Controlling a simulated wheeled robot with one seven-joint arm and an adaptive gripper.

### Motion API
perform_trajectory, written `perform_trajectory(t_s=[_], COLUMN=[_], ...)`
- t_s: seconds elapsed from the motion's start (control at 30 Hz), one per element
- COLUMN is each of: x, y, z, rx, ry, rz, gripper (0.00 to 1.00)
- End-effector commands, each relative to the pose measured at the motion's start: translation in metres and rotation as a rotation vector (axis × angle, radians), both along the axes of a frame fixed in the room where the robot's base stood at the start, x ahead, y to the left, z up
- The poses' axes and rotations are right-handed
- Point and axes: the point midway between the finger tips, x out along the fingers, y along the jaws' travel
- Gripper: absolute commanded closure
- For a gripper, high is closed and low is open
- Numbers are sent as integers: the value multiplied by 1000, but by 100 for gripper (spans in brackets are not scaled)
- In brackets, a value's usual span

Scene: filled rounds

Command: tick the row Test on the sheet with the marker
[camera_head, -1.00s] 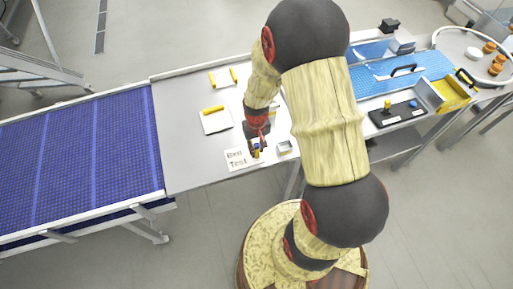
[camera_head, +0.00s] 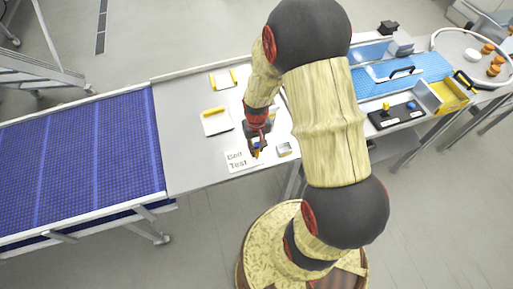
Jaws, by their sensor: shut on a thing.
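The white sheet (camera_head: 234,166) lies near the front edge of the grey table. It has two printed rows; the lower reads Test and the upper looks like Belt. My gripper (camera_head: 257,151) is at the right side of the sheet, pointing down, beside the rows. It is shut on the marker (camera_head: 257,144), of which only a small blue part shows between the fingers. Whether the marker's tip touches the paper cannot be told from this view. My arm hides part of the table behind the gripper.
Two white boards with yellow bars, one nearer (camera_head: 216,125) and one farther (camera_head: 222,82), lie behind the sheet. A blue conveyor (camera_head: 80,150) adjoins the table on the left. A black control box (camera_head: 395,116) stands right.

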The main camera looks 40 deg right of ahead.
Motion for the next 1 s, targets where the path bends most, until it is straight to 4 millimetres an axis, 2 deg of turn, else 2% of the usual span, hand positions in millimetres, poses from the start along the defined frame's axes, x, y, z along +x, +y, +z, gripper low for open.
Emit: perform_trajectory(t_s=[0.6,1.0], x=[1,0], y=[0,0], z=[48,50], rx=[-1,0], ry=[-2,-1], rz=[0,0], gripper=[100,100])
